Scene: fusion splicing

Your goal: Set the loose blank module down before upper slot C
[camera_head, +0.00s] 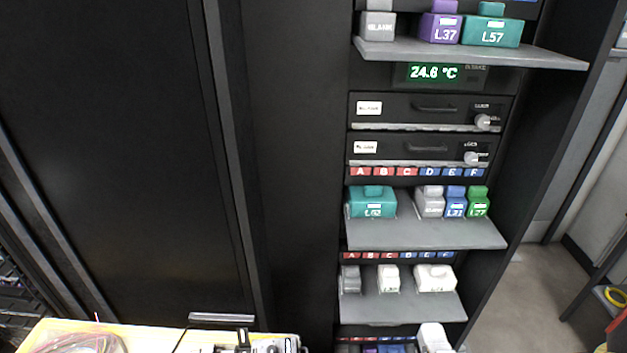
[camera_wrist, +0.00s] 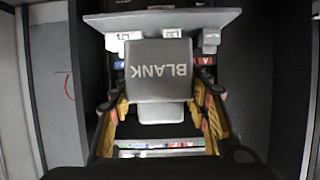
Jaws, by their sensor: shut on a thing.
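My gripper (camera_wrist: 160,108) is shut on a grey module marked BLANK (camera_wrist: 158,70), whose lettering appears upside down in the wrist view. A finger lies on either side of it. My gripper does not show in the head view. In the head view, a red C label (camera_head: 407,171) is on the upper lettered strip. Another grey BLANK module (camera_head: 380,27) stands on the top shelf. Which shelf faces my gripper is unclear.
Blue (camera_head: 454,203) and green (camera_head: 478,203) modules stand right of the grey blank. A lower shelf (camera_head: 400,308) carries grey and white modules. The top shelf (camera_head: 470,54) juts out and also holds purple (camera_head: 440,29) and teal (camera_head: 492,31) modules.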

